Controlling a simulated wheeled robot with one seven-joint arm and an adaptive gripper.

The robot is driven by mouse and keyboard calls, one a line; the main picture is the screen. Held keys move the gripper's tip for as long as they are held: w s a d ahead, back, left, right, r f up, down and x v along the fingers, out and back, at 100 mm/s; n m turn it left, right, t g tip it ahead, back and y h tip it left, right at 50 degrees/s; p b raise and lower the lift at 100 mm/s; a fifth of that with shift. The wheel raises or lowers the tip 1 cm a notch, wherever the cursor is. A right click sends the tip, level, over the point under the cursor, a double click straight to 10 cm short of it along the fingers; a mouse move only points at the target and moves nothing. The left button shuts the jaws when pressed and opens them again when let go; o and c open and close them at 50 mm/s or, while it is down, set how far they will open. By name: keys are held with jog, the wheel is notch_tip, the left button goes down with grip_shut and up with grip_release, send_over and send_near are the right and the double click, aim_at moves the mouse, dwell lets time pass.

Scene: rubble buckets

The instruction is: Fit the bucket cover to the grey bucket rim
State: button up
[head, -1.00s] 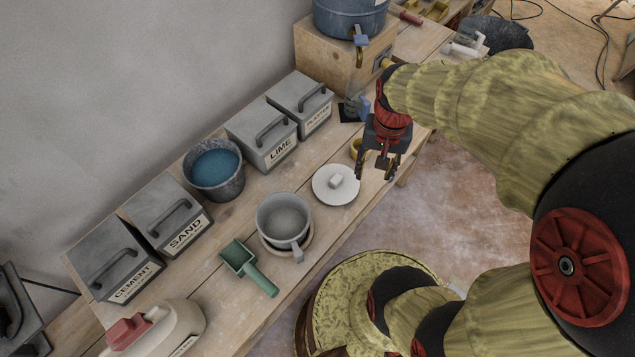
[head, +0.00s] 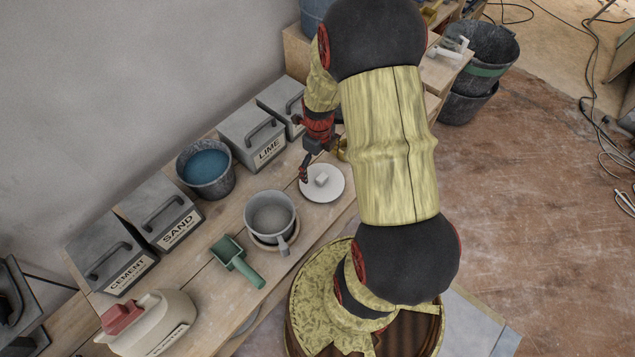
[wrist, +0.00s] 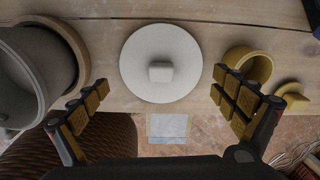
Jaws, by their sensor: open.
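The bucket cover (head: 333,190) is a flat white disc with a small block knob, lying on the bench to the right of the grey bucket. It also shows in the wrist view (wrist: 180,85), centred ahead of the fingers. The grey bucket (head: 270,212) stands upright and uncovered on a round wooden base, its handle pointing to the front. Part of it shows at the left of the wrist view (wrist: 30,75). My gripper (wrist: 165,112) is open and empty, its fingers spread wide with the cover between and beyond them. In the head view it hangs just beside the cover (head: 305,172).
A bucket of blue liquid (head: 206,182), a sand box (head: 160,212) and a lime box (head: 252,140) stand behind. A green scoop (head: 236,262) lies left of the grey bucket. A yellow mug (wrist: 250,66) stands close to the right finger.

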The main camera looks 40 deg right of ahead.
aim_at(320, 176)
jog(key=shift+m, duration=0.3)
jog(key=shift+f, duration=0.25)
notch_tip(320, 176, down, 7)
jog(key=b, duration=0.2)
jog(key=shift+d+f+b, duration=0.15)
jog(key=shift+f+b, duration=0.05)
jog(key=shift+b, duration=0.15)
jog(key=shift+c, duration=0.7)
jog(key=c, duration=0.8)
jog(key=shift+s, duration=0.15)
jog(key=c, duration=0.3)
